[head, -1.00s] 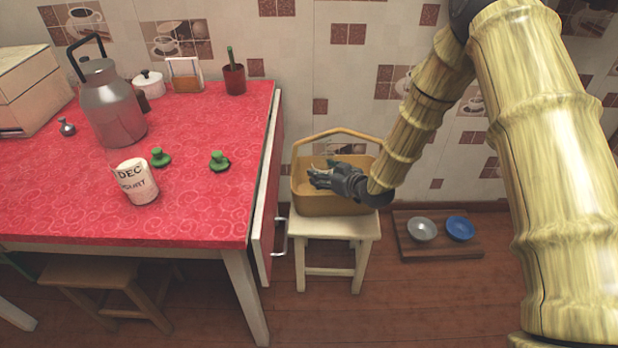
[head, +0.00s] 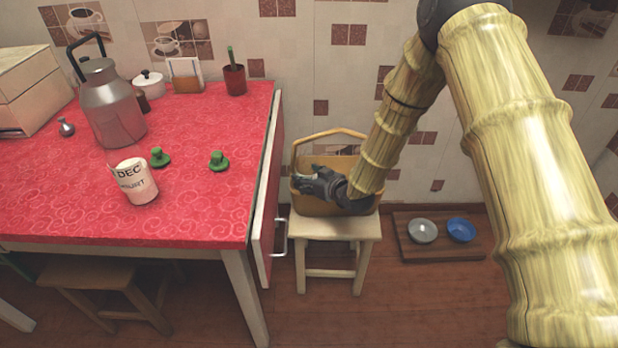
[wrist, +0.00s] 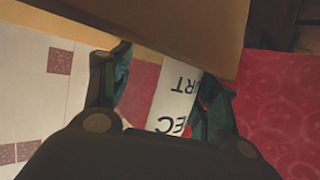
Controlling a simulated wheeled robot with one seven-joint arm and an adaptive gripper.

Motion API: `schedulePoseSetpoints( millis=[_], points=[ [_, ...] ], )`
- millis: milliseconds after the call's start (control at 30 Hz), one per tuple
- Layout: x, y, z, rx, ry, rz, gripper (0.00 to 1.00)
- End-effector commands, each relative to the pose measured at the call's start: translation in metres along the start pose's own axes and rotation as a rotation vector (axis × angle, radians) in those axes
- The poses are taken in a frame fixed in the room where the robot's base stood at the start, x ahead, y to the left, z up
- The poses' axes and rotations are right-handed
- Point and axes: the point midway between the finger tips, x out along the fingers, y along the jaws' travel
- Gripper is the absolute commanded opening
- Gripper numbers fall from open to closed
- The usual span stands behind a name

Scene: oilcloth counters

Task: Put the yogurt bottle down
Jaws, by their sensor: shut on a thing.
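My gripper (head: 312,180) is at the near left side of a tan basket (head: 318,208) on a stool. In the wrist view my gripper's dark fingers (wrist: 165,72) are set apart around a white and dark red thing with part of an upside-down label. I take this as the yogurt bottle (wrist: 176,98); its outline is partly hidden by the right finger. In the head view I cannot make out a bottle in my gripper. A white container (head: 137,184) labelled DEC and yogurt stands on the red oilcloth table (head: 200,205), well left of my gripper.
The stool (head: 350,228) is beside the table's hanging leaf and handle. A milk can (head: 112,112), two green objects (head: 218,161) and a red pot (head: 234,80) stand on the table. Two bowls (head: 460,230) sit on a floor board at right. The table's front right is clear.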

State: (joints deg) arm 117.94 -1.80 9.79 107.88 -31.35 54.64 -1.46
Motion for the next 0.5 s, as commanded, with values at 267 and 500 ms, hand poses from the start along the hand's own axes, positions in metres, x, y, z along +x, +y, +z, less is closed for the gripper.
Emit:
schedulePoseSetpoints(
  millis=[267, 500],
  points=[
    [0.0025, 0.0004, 0.0060, 0.000, 0.001, 0.000, 0.14],
    [0.0036, 0.0001, 0.0103, 0.000, -0.002, 0.000, 0.14]
  ],
)
